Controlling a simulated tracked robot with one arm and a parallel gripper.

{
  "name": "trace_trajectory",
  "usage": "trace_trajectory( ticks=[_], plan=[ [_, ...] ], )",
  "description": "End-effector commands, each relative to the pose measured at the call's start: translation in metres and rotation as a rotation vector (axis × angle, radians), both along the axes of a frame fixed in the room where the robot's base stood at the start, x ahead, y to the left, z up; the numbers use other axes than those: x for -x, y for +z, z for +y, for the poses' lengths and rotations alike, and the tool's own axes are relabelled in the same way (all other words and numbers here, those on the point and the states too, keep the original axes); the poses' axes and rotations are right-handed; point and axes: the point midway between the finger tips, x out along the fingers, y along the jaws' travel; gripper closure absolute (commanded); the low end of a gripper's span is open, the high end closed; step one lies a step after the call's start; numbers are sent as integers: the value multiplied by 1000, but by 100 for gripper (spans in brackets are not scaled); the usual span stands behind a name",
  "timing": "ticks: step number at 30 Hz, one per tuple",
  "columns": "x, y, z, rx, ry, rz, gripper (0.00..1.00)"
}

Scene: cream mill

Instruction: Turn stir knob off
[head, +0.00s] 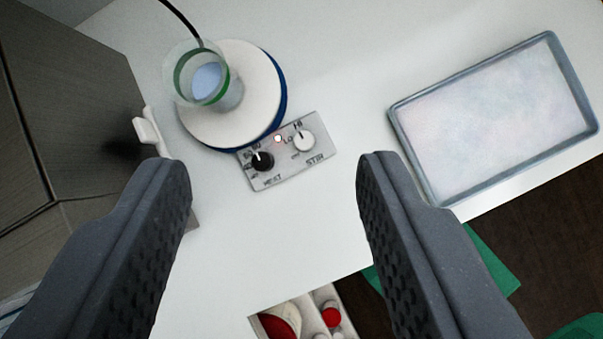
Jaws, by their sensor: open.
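The stir knob (303,140) is a white dial on the right side of a small grey control panel (290,176). "STIR" is printed below it, with "HI" and "LO" marks around it. The panel joins the front of a round white plate with a blue base (259,95). My gripper (272,165) is open and empty, its two dark fingers on either side of the panel in the picture and apart from the knob.
A glass beaker (203,80) with a green band stands on the white plate. A grey metal box with a white handle (146,130) is at left. A shallow tray (495,115) lies at right. Below the table edge is an open container (298,318) with red-and-white items.

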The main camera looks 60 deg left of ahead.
Motion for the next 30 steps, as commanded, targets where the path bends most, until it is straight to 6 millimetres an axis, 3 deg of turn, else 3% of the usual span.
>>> trace_trajectory(
  ticks=[1, 6, 12, 20, 26, 30],
  plan=[
    [-8, -22, 2, -11, -34, 36, 54],
    [-22, -80, 15, -45, -165, 134, 54],
    [-27, -134, 28, -68, -286, 218, 54],
    [-26, -162, 34, -76, -349, 257, 54],
    [-29, -182, 26, -74, -352, 260, 54],
    [-33, -206, 17, -74, -352, 262, 54]
  ],
)
